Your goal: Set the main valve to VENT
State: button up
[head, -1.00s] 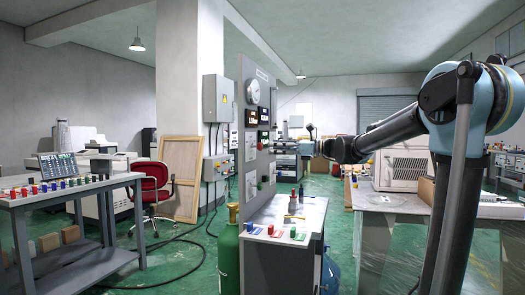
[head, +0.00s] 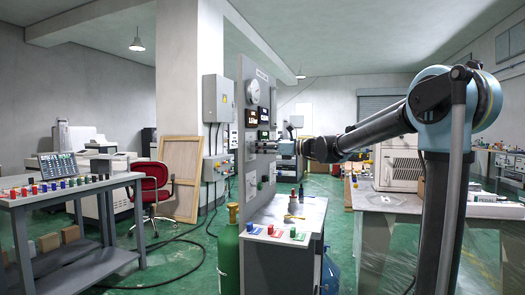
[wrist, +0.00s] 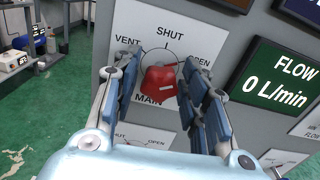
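The main valve is a red knob (wrist: 160,88) on a white plate (wrist: 128,20) marked VENT, SHUT, OPEN and MAIN in the wrist view. My gripper (wrist: 163,62) is open, with one finger on each side of the knob. I cannot tell whether the fingers touch it. In the head view my gripper (head: 266,146) is at the face of the grey panel (head: 247,85), and the knob is hidden there.
A green display (wrist: 280,85) right of the valve reads FLOW 0 L/min. Another dial plate (wrist: 145,135) sits below. A bench (head: 265,222) with colored items stands under the panel; a green cylinder (head: 229,255) stands beside it.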

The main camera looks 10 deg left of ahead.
jog(key=c, duration=0.6)
jog(key=shift+d, duration=0.35)
jog(key=shift+a, duration=0.25)
jog(key=shift+c, duration=0.2)
jog(key=shift+a+n, duration=0.1)
jog(key=shift+n, duration=0.4)
jog(key=n, duration=0.4)
jog(key=shift+n, duration=0.4)
jog(key=n, duration=1.1)
jog(key=shift+n, duration=0.4)
jog(key=n, duration=0.6)
jog(key=shift+f+n, duration=0.1)
jog(key=shift+n, duration=0.3)
